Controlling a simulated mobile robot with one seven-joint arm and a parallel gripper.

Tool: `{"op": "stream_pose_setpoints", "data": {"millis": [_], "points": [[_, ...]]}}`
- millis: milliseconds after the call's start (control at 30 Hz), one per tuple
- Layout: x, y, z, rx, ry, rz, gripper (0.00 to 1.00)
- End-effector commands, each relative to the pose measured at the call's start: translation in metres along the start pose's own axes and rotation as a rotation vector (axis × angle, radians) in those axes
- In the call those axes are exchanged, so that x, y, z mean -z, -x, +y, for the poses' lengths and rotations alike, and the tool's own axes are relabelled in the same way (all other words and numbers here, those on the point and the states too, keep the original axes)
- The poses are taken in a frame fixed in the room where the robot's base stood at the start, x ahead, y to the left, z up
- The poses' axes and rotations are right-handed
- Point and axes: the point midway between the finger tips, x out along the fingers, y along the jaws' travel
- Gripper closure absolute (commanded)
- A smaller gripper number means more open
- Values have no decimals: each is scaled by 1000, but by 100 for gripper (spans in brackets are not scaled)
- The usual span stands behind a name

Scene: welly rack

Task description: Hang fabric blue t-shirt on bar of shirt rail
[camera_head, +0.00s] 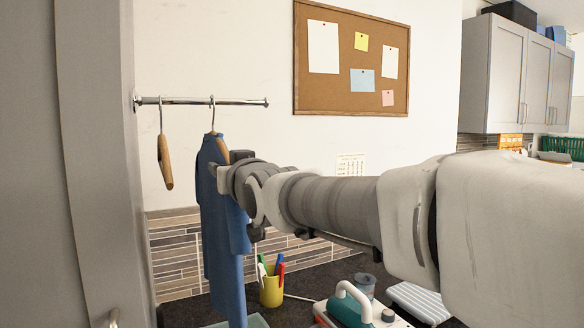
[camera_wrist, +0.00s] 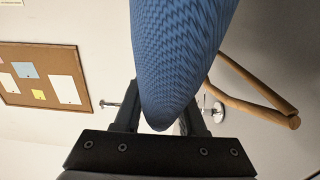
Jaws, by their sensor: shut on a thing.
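The blue t-shirt (camera_head: 222,235) hangs down on a wooden hanger, whose metal hook (camera_head: 212,114) appears at the bar of the shirt rail (camera_head: 240,102), its top looped over it. Whether the hook bears on the bar I cannot tell. My gripper (camera_head: 225,170) is shut on the t-shirt near its shoulder. In the wrist view the blue fabric (camera_wrist: 175,60) fills the space between the fingers of my gripper (camera_wrist: 160,115). The far side of the shirt is hidden.
An empty wooden hanger (camera_head: 165,162) hangs on the bar at the left, close to a grey cabinet side (camera_head: 95,170). A yellow pen cup (camera_head: 271,291) and an iron (camera_head: 350,306) stand on the dark counter below. A corkboard (camera_head: 350,95) is on the wall.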

Motion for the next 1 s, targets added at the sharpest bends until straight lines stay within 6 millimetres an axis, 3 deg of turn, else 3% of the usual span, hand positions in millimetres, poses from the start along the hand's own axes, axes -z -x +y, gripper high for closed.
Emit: {"op": "stream_pose_setpoints", "data": {"millis": [200,233,433,767,1000], "points": [[2,0,0,0,0,4,100],[2,0,0,0,0,4,58],[1,0,0,0,0,2,25],[-1,2,0,0,0,-2,25],[-1,28,0,0,-2,3,25]]}}
